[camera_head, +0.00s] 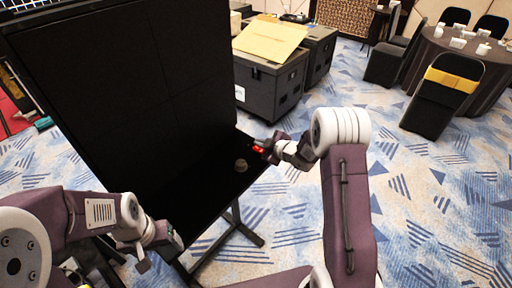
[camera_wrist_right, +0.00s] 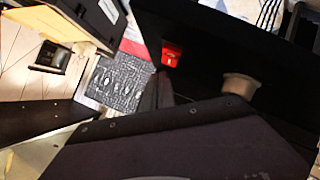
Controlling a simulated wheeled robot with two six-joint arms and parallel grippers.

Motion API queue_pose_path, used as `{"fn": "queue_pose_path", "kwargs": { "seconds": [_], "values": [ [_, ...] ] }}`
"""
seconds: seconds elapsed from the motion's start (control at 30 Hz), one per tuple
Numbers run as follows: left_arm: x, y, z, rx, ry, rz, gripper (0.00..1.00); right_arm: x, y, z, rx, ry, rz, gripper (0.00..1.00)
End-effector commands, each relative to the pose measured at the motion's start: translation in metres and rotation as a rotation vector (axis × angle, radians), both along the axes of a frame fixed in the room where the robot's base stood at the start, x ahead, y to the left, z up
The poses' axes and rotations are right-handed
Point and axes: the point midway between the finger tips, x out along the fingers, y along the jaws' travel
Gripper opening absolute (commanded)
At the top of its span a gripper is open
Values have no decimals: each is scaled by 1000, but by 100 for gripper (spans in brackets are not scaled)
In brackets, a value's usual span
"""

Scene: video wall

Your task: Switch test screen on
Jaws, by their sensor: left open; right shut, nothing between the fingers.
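The test screen (camera_head: 180,60) is a large black panel, dark all over, in the head view. A black ledge (camera_head: 205,190) juts out below it. A small red switch (camera_head: 258,149) sits at the ledge's right end; it also shows in the right wrist view (camera_wrist_right: 171,55). A round grey-beige knob (camera_head: 240,165) is beside it, also in the right wrist view (camera_wrist_right: 240,85). My right gripper (camera_head: 272,150) is shut and empty, close to the red switch; I cannot tell whether they touch. My left gripper (camera_head: 160,246) is open, low at the ledge's front left.
A black equipment case (camera_head: 270,88) with a cardboard piece (camera_head: 270,38) on top stands behind the screen. Black chairs (camera_head: 440,95) and a round table (camera_head: 465,50) are at the far right. The patterned carpet (camera_head: 420,190) on the right is clear.

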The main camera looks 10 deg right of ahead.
Motion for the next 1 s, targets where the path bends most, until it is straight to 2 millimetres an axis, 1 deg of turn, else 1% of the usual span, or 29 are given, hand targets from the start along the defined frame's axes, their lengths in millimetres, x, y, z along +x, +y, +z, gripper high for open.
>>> {"fn": "queue_pose_path", "kwargs": {
  "seconds": [0.37, 0.6, 1.0],
  "values": [
    [0, 0, -1, 0, 0, 0, 80, 0, 0, -1, 0, 0, 0, 0],
    [0, 0, -9, 0, 0, 0, 80, 2, 2, -9, 0, 0, 0, 0],
    [0, 0, -8, 0, 0, 0, 80, 2, 2, -9, 0, 0, 0, 0]
  ]
}}
